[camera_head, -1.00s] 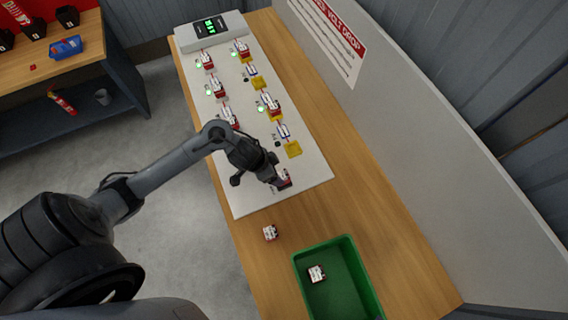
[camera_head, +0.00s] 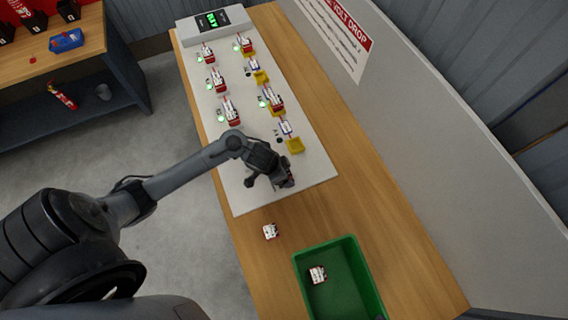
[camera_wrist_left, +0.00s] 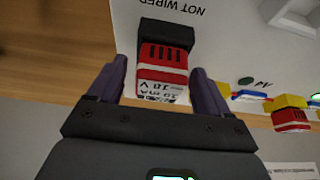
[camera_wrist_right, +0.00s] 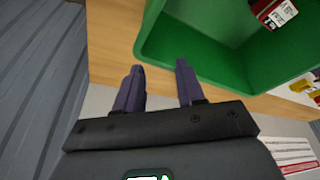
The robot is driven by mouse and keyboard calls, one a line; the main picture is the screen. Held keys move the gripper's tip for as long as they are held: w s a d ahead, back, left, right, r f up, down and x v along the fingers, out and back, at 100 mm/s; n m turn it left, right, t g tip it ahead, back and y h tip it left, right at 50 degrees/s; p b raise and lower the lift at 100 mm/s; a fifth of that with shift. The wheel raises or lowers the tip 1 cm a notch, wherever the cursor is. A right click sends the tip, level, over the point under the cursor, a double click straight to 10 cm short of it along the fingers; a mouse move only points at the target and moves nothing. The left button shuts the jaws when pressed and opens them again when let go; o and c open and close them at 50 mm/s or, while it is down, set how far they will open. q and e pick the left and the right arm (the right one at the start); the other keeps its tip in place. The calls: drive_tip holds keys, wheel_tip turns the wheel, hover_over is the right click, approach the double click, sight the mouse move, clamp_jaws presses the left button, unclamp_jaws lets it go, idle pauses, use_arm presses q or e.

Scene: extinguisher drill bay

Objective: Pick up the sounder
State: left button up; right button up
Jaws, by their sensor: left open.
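A red block with dark slots and a white printed label (camera_wrist_left: 161,70), which I take to be the sounder, sits at a black piece on the white board beside the words "NOT WIRED". My left gripper (camera_wrist_left: 158,78) is open, with one finger on each side of this block; I cannot tell whether they touch it. In the head view my left gripper (camera_head: 288,181) is over the near end of the white board (camera_head: 242,196) and mostly hides the block. My right gripper (camera_wrist_right: 160,75) is open and empty near the green bin (camera_wrist_right: 205,62); it is outside the head view.
Several red-and-white modules and yellow pieces (camera_head: 295,145) are on the board, with a display box (camera_head: 212,22) at its far end. A loose red-and-white block (camera_head: 270,232) lies on the wooden table (camera_head: 350,200); another (camera_head: 317,275) lies in the green bin. A grey wall stands right.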

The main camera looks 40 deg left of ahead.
use_arm(q)
drive_tip(key=shift+c, duration=0.4)
drive_tip(key=c, duration=1)
drive_tip(key=shift+c, duration=0.2)
drive_tip(key=shift+r, duration=0.1)
